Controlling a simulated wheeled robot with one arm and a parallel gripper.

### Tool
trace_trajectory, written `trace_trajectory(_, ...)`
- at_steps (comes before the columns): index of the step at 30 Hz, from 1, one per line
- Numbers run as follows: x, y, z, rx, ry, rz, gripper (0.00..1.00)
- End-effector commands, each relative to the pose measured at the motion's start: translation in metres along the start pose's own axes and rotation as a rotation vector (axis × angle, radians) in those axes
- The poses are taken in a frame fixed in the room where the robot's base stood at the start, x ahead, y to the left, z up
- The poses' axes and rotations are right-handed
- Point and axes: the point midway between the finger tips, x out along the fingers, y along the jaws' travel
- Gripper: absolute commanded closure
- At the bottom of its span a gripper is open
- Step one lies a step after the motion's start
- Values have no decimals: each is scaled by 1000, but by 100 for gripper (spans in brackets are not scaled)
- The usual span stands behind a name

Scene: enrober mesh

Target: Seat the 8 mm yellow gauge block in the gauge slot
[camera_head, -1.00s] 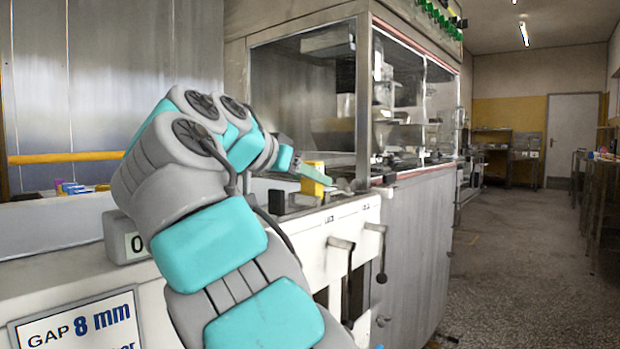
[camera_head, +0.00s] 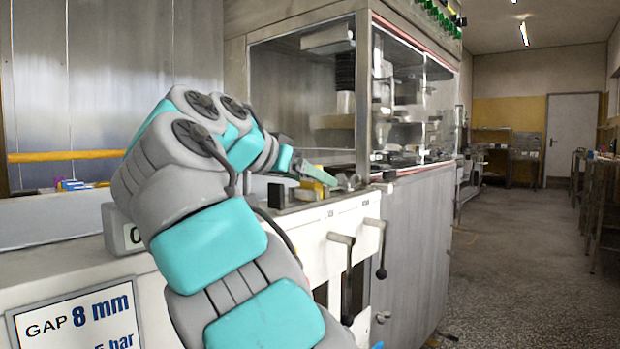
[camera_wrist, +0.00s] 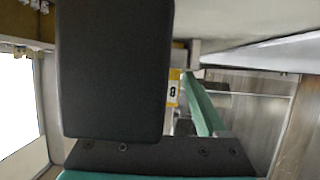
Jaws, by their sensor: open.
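The yellow gauge block (camera_head: 313,190) sits low on top of the white machine front, beside my gripper. In the wrist view the yellow block (camera_wrist: 174,88) shows a white label with an 8, in the gap between a dark finger and a teal finger. My gripper (camera_head: 320,177) is open, with a teal finger across the block's top in the head view; it also shows in the wrist view (camera_wrist: 186,80). The gauge slot is hidden, so I cannot tell how deep the block sits or whether a finger touches it.
A sign (camera_head: 76,322) reads GAP 8 mm. A dark block (camera_head: 276,196) stands left of the yellow block. Levers (camera_head: 345,262) stick out of the front panel below. A glazed machine cabinet (camera_head: 305,100) rises behind. The floor (camera_head: 530,255) to the right is clear.

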Motion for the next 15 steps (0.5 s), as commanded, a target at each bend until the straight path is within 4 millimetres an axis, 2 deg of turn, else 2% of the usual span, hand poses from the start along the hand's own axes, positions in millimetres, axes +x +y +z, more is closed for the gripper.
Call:
trace_trajectory(5,-5,-2,1,-3,-2,-2,18)
trace_trajectory(15,-49,-1,-3,-1,1,-2,18)
